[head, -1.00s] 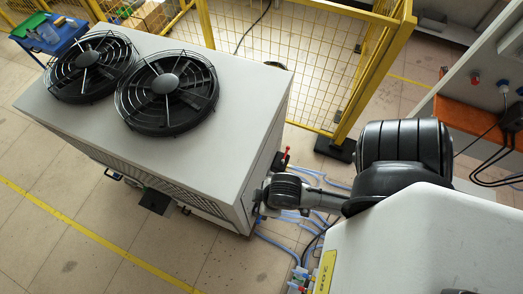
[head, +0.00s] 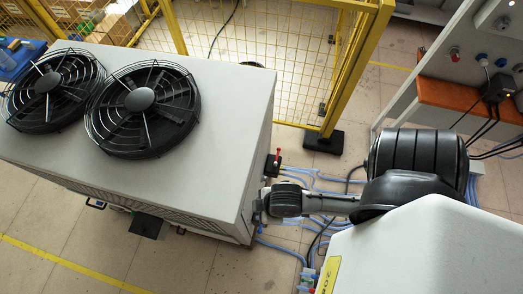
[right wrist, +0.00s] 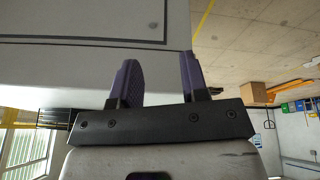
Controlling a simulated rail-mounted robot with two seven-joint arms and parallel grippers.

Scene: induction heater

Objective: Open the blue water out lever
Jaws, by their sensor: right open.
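I cannot make out the blue water out lever in either view. A red lever (head: 278,157) stands on the end face of the large grey fan unit (head: 231,85) in the head view. My right gripper (head: 259,206) is at the lower corner of that end face, just below the red lever; my arm hides part of this area. In the right wrist view the two dark purple fingers of my right gripper (right wrist: 158,64) are spread apart, with nothing seen between them. A pale panel (right wrist: 90,60) of the unit is close beyond the fingers. My left gripper is not in view.
Blue hoses (head: 318,178) run over the floor beside the unit's end, near my right arm. A yellow mesh fence (head: 290,65) stands behind. A grey bench with an orange shelf (head: 455,100) is at the right.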

